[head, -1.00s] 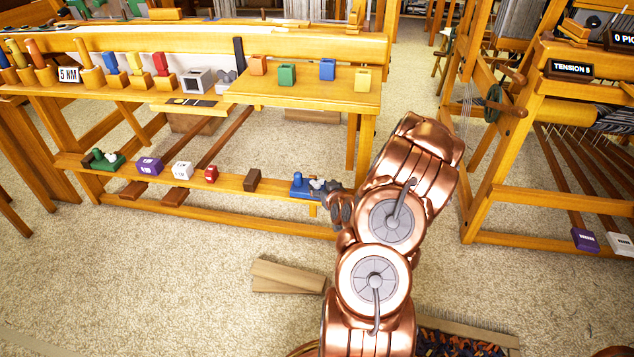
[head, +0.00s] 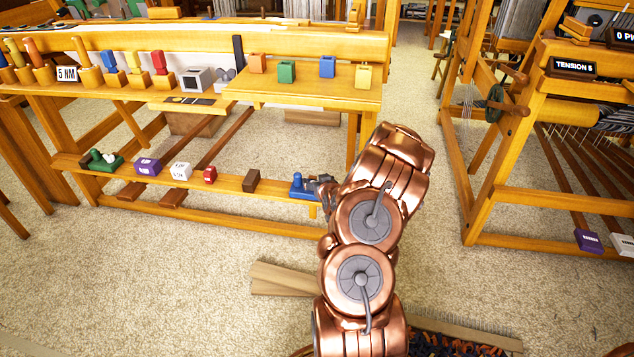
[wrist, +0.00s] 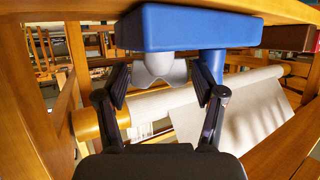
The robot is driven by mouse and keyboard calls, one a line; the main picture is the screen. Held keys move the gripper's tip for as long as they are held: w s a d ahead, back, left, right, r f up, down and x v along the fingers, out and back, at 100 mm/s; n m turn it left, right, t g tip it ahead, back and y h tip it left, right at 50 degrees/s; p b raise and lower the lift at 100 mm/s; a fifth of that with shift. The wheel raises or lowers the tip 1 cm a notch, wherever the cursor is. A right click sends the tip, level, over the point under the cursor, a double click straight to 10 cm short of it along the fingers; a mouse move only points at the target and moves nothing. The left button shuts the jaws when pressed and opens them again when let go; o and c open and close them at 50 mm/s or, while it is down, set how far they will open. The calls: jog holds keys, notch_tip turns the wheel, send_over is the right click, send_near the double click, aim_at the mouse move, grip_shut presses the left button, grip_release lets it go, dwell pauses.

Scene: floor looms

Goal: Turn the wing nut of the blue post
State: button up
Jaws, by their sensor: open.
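The blue post (head: 297,180) stands on its blue base (head: 303,195) at the right end of the low rail. My gripper (head: 324,184) is at the right side of that base and hides the wing nut in the head view. In the wrist view, which is upside down, the blue base (wrist: 190,28) is at the top and the post (wrist: 211,64) hangs at right, beside the right finger. The pale grey wing nut (wrist: 160,68) sits between the two open fingers of my gripper (wrist: 160,86), with gaps visible on both sides.
A dark brown block (head: 251,181), a red block (head: 210,175), a white block (head: 181,171), a purple block (head: 148,166) and a green-based piece (head: 105,161) line the same rail. The wooden bench (head: 300,92) overhangs behind. Carpet in front is mostly free.

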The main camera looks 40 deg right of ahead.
jog(key=c, duration=0.9)
jog(key=shift+n+y, duration=0.6)
jog(key=shift+d+r+n+t+y+p, duration=0.15)
jog(key=shift+n+t+y+p, duration=0.15)
jog(key=shift+n+y+p, duration=0.3)
jog(key=n+y+p, duration=0.1)
jog(key=p, duration=0.2)
jog(key=shift+r+y, duration=0.15)
jog(key=shift+y, duration=0.25)
jog(key=n+y+p, duration=0.2)
jog(key=p, duration=0.3)
jog(key=shift+t, duration=0.3)
jog(key=shift+n+y+p, duration=0.6)
jog(key=shift+y+p, duration=0.1)
jog(key=shift+p, duration=0.2)
jog(key=shift+a+f+n+y+p, duration=0.2)
jog(key=shift+f+n+y+p, duration=0.1)
jog(key=shift+y+p, duration=0.15)
